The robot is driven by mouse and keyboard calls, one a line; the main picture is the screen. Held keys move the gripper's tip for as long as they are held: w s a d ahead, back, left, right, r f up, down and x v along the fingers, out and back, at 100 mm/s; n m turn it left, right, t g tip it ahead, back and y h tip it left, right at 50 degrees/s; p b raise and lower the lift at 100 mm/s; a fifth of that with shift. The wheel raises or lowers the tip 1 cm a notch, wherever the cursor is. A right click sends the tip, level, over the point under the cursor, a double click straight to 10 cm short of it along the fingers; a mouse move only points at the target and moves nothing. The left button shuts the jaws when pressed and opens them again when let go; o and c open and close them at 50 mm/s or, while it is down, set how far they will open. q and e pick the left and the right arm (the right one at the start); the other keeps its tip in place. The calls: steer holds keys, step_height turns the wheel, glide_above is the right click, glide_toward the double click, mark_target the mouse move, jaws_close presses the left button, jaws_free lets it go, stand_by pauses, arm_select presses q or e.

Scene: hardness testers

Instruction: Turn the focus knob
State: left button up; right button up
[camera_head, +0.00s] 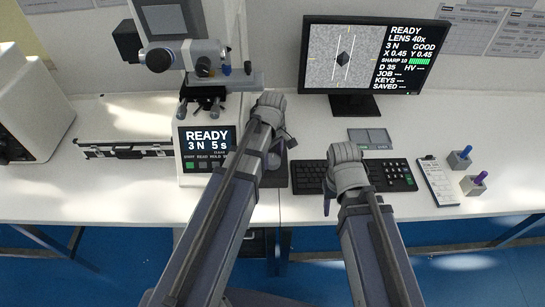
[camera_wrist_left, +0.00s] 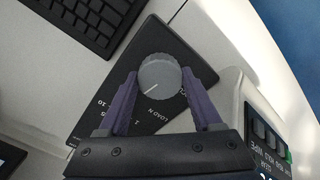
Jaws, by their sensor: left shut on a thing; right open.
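A round grey knob (camera_wrist_left: 160,74) with a white pointer line sits on a dark panel (camera_wrist_left: 165,30), with "LOAD N" printed beside it. My left gripper (camera_wrist_left: 160,82) has its two purple fingers on either side of this knob, shut on it. In the head view my left arm covers the knob, and only part of the dark panel (camera_head: 275,172) shows. The hardness tester (camera_head: 190,55) stands behind it, with small dark knobs by its stage.
A control box (camera_head: 207,150) reads READY, 3 N, 5 s. The monitor (camera_head: 366,58) reads SHARP 10, GOOD. A keyboard (camera_head: 395,176), clipboard (camera_head: 437,182) and blue and purple items in holders (camera_head: 460,158) lie to the right.

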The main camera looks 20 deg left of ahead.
mark_target(272, 158)
arm_select(q)
steer(key=o, duration=1.4)
steer(key=shift+c, duration=0.2)
steer(key=shift+r, duration=0.15)
step_height(272, 158, up, 8)
steer(key=p, duration=0.8)
steer(key=shift+f, duration=0.2)
steer(key=shift+f, duration=0.1)
